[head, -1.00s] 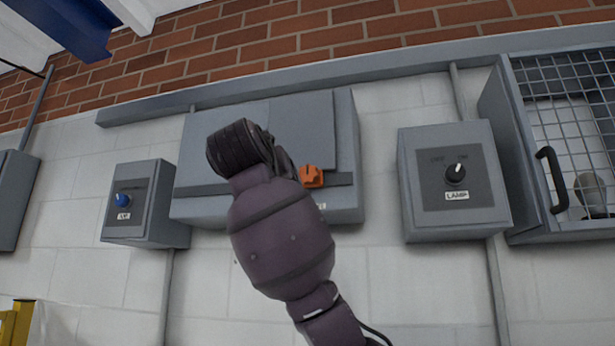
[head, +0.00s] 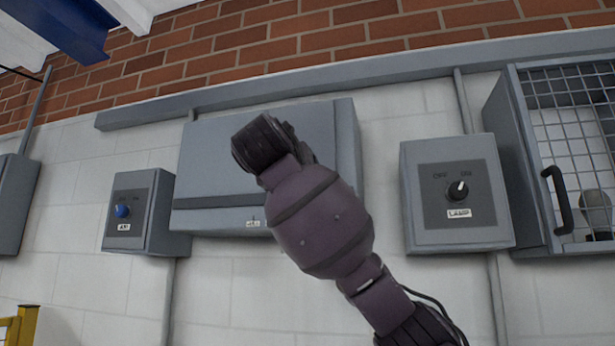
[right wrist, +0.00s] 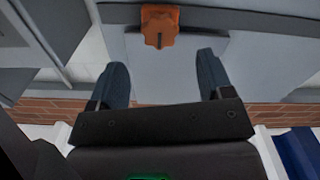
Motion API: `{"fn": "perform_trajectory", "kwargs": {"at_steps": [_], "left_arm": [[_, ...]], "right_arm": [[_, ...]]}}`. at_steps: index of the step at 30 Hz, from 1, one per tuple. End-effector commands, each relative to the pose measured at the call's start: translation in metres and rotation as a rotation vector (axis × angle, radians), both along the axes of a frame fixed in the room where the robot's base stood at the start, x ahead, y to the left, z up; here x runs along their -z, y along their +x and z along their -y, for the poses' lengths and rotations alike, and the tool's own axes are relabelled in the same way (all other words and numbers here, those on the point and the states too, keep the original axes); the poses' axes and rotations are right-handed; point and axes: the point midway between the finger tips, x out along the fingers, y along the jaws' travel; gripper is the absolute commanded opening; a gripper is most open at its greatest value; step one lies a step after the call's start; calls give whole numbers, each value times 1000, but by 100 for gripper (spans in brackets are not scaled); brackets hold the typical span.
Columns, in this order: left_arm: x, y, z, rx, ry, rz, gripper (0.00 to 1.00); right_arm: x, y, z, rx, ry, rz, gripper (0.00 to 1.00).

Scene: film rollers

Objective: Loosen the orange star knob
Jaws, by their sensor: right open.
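The orange star knob (right wrist: 160,25) shows at the top centre of the right wrist view, on the front of a grey box. In the head view my right arm hides it. The grey box (head: 225,165) hangs on the wall in the middle of the head view. My right gripper (right wrist: 162,63) is open and empty. Its two dark blue fingers point towards the knob, which lies beyond the fingertips and roughly midway between them. I cannot tell the exact distance. In the head view the fingers are hidden. My left gripper is not in view.
A box with a blue knob (head: 122,211) is on the left. A box labelled LAMP (head: 459,165) with a black knob is on the right. A mesh-fronted cabinet (head: 562,201) with a black handle stands at the far right. Bare white wall lies below the boxes.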

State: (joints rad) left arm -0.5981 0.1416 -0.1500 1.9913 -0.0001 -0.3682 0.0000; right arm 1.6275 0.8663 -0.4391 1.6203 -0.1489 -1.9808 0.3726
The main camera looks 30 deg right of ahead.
Motion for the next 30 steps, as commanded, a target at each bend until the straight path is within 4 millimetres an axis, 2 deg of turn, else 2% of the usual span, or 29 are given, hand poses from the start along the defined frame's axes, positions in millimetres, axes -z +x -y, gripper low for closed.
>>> {"fn": "perform_trajectory", "kwargs": {"at_steps": [2,12,25,26,30], "left_arm": [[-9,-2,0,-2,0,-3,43],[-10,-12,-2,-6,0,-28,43],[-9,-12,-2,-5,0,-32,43],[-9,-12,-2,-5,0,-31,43],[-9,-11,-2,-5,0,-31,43]], "right_arm": [[-3,7,10,3,-1,-3,73],[0,38,44,2,1,-3,73],[1,44,51,-1,1,-1,73],[1,44,51,-1,1,-1,72],[1,44,51,-1,1,-1,50]]}}
